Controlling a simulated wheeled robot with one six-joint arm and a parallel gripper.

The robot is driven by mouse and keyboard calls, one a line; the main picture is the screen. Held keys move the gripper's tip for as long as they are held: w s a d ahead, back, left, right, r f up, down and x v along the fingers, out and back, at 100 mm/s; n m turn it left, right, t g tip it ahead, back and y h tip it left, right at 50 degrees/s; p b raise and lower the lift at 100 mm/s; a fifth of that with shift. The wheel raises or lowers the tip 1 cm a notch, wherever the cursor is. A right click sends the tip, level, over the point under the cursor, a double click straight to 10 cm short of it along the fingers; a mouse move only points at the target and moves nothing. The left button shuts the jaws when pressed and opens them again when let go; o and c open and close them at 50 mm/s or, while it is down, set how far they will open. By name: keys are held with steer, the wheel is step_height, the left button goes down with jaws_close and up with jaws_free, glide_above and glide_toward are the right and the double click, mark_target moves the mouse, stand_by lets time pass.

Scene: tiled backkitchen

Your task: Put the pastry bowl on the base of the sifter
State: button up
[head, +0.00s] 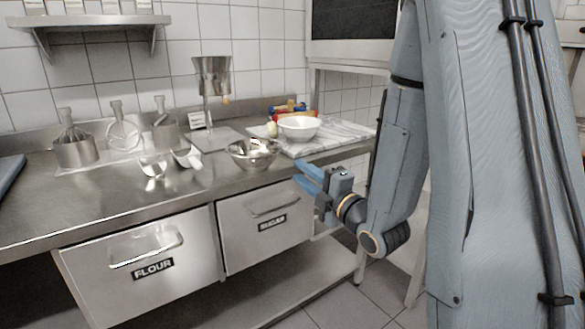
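The sifter (212,75) is a metal hopper on a post at the back of the steel counter, above a flat square base (214,139). The base looks bare. A shiny metal bowl (253,158) stands on the counter just in front and to the right of the base. A white bowl (298,130) stands on a marbled board further right. The frame does not settle which of the two is the pastry bowl. My gripper (306,180) is open and empty, with blue fingers pointing left, in front of the counter's edge, right of and lower than the metal bowl.
Two metal scoops (170,164) lie left of the metal bowl. Several utensil holders (75,148) line the back left. A rolling pin (290,111) with coloured items lies behind the white bowl. Flour (140,268) and sugar (268,220) drawers sit below.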

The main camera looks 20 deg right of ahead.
steer(key=s+d+f+m+g+h, duration=0.65)
steer(key=f+m+g, duration=0.25)
steer(key=f+m, duration=0.25)
steer(key=s+m+g, duration=0.4)
steer(key=s+m, duration=0.2)
steer(key=s, duration=0.3)
steer(key=shift+a+f+m+g, duration=0.3)
steer(key=shift+m+g, duration=0.05)
steer(key=shift+g, duration=0.05)
steer(key=s+a+m+g, duration=0.1)
steer(key=s, duration=0.2)
steer(key=s+a+r+m+g, duration=0.1)
steer(key=s+m, duration=0.1)
steer(key=s, duration=0.1)
steer(key=s+a+m+g, duration=0.1)
steer(key=s+g, duration=0.1)
steer(key=s, duration=0.1)
steer(key=shift+a+r+m+y, duration=0.2)
steer(key=shift+a+m+y, duration=0.1)
steer(key=shift+m+y, duration=0.1)
steer(key=shift+c, duration=0.9)
steer(key=shift+s+a+r, duration=0.1)
steer(key=shift+s+a, duration=0.05)
steer(key=shift+s, duration=0.25)
jaws_close()
